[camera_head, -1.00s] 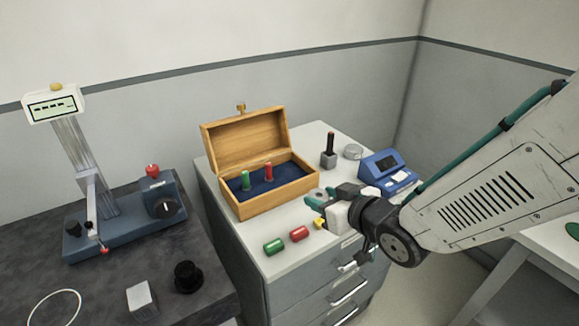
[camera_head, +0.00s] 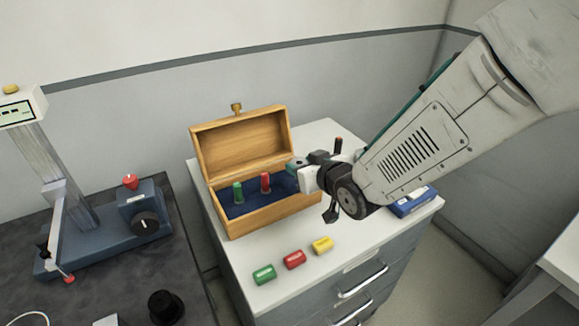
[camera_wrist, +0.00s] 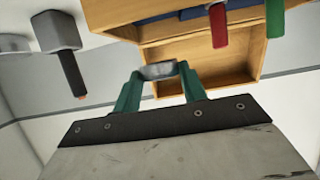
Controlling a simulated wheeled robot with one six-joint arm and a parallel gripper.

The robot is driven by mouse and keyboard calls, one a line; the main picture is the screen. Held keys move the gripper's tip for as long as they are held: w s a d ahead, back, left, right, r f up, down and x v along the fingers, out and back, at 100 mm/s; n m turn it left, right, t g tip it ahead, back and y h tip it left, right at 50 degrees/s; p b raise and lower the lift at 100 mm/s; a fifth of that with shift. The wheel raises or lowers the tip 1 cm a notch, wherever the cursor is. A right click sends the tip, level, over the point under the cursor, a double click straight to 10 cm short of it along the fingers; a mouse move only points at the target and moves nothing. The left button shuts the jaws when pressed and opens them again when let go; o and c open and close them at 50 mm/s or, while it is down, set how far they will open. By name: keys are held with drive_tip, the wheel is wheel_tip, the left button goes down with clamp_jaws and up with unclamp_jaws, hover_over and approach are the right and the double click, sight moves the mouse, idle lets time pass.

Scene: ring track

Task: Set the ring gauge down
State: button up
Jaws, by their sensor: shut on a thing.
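The ring gauge (camera_wrist: 157,71) is a small grey metal ring between my teal fingertips in the wrist view. My gripper (camera_wrist: 158,80) is shut on it. In the head view my gripper (camera_head: 294,166) is at the right side of the open wooden box (camera_head: 270,224), near its inner right end; I cannot make out the ring there. Inside the box, on dark blue lining, stand a green plug (camera_head: 238,192) and a red plug (camera_head: 265,182). In the wrist view the red plug (camera_wrist: 218,25) and green plug (camera_wrist: 275,18) show at the top right.
The box stands on a grey drawer cabinet (camera_head: 240,261). Green (camera_head: 264,274), red (camera_head: 294,259) and yellow (camera_head: 322,246) cylinders lie before it. A block with a black rod (camera_wrist: 58,35) and a blue device (camera_head: 410,204) are to the right. A measuring stand (camera_head: 100,232) is left.

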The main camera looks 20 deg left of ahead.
drive_tip(key=shift+w+a, duration=0.4)
drive_tip(key=shift+a, duration=0.1)
drive_tip(key=shift+w+a, duration=0.15)
drive_tip(key=shift+a, duration=0.2)
drive_tip(key=f, duration=0.4)
drive_tip(key=shift+w+a, duration=0.2)
drive_tip(key=shift+a, duration=0.1)
drive_tip(key=shift+r, duration=0.15)
drive_tip(key=shift+f, duration=0.65)
drive_tip(key=o, duration=1.1)
drive_tip(key=shift+s, duration=0.1)
drive_tip(key=shift+w+d+r, duration=0.1)
drive_tip(key=shift+w+r, duration=0.1)
drive_tip(key=shift+w, duration=0.05)
